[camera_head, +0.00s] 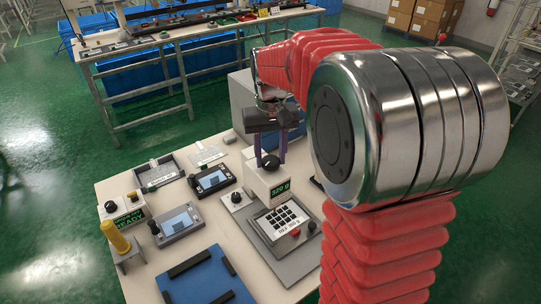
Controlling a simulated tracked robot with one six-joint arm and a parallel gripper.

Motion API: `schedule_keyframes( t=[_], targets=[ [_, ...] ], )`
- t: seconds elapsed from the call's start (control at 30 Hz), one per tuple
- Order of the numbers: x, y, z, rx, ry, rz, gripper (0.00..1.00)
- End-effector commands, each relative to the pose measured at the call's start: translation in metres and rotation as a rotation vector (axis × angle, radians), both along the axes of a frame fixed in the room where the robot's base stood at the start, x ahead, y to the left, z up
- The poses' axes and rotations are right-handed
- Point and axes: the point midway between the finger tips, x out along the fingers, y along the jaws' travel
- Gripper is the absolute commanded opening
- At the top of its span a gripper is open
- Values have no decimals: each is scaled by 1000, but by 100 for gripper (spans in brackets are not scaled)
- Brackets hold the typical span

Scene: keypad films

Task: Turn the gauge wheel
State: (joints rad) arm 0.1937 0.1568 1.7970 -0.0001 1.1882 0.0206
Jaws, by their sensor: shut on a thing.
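The gauge wheel (270,163) is a black round knob on the upper part of a white gauge box (256,183). The box has a green-lit display (279,192) that seems to read "320 g". My gripper (270,158) comes down from above, with one purplish finger on each side of the wheel. It is shut on the wheel. The fingers hide the wheel's sides, and its exact contact with them is too small to see.
A keypad (283,222) on a grey plate lies in front of the box. Handheld units (211,179), a blue board (205,281), a yellow-handled piece (115,237) and a grey tray (158,173) share the white table. My arm hides the table's right side.

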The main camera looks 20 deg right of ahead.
Motion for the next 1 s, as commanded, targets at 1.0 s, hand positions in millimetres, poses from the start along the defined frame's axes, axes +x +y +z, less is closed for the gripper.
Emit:
schedule_keyframes(
  t=[1.0],
  targets=[
    [1, 0, 1, 1, -4, -715, 18]
  ],
)
